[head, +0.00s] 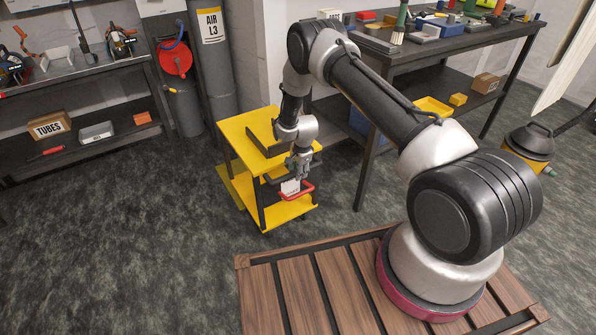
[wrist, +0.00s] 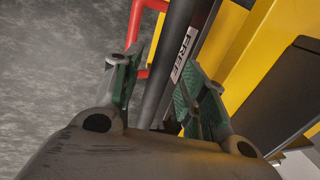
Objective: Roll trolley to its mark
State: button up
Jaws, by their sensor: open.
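The trolley (head: 240,127) is yellow with dark posts and stands on the grey floor left of centre in the head view. A red handle-like bar (head: 305,194) and a white tag (head: 290,186) are on its near right side. My gripper (head: 298,172) is at that side, below the top shelf. In the wrist view my gripper (wrist: 165,90) is open, with a dark bar (wrist: 172,62) passing between its green-padded fingers. The red bar (wrist: 140,70) shows beside it, and a label reading FREE (wrist: 186,52) lies along the dark bar. I see no floor mark clearly.
Left is a shelf bench with a TUBES box (head: 48,127). Behind the trolley stand a grey AIR L3 cylinder (head: 212,60) and a red reel (head: 175,58). A workbench (head: 400,65) stands close at right. The floor (head: 130,220) in front and left is clear.

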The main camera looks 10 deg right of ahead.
jog(key=shift+f, duration=0.2)
grip_shut()
jog(key=shift+w, duration=0.1)
